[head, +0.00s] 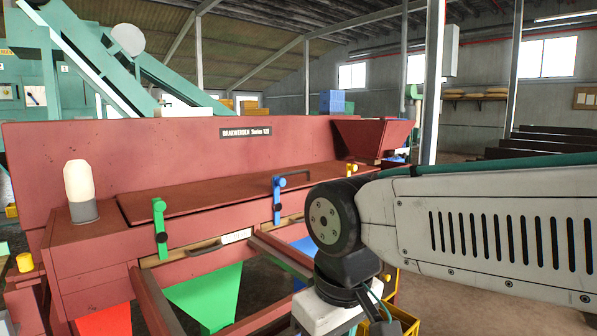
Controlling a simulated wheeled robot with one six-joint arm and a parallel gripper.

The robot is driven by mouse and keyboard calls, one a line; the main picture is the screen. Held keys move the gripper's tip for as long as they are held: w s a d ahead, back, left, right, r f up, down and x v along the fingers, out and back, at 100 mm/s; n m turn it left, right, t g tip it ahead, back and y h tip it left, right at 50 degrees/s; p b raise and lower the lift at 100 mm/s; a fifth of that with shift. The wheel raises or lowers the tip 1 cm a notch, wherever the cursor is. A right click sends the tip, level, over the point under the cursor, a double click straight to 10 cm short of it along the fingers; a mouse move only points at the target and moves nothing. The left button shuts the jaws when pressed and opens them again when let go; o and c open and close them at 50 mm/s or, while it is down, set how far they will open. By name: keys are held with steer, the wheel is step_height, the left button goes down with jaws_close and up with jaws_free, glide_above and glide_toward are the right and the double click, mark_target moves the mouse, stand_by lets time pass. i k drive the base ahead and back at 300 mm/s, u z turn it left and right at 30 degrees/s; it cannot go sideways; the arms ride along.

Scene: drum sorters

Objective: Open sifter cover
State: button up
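The red sifter machine (60,150) fills the left and middle of the head view, with a "Series 132"-like nameplate on its back panel. Its cover (205,190) is a flat, dark red lid lying shut on the sloping top. A green latch (160,228) stands upright at the cover's left front edge. A dark handle (203,247) is on the front below the cover. My arm comes in from the right and bends down at the wrist. My gripper's fingers are below the picture.
A white-topped lamp (80,185) stands on the machine's left end. Red and green chutes (208,298) hang below. A red hopper (375,137) is at the far right end. Floor (455,305) shows at the lower right.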

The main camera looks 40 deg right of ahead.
mark_target(192, 197)
steer(key=k, duration=1.2)
steer(key=z, duration=0.55)
steer(key=i, duration=0.6)
steer(key=z, duration=0.65)
steer(key=i, duration=0.8)
steer(key=u, duration=0.6)
steer(key=i, duration=0.8)
steer(key=u, duration=0.75)
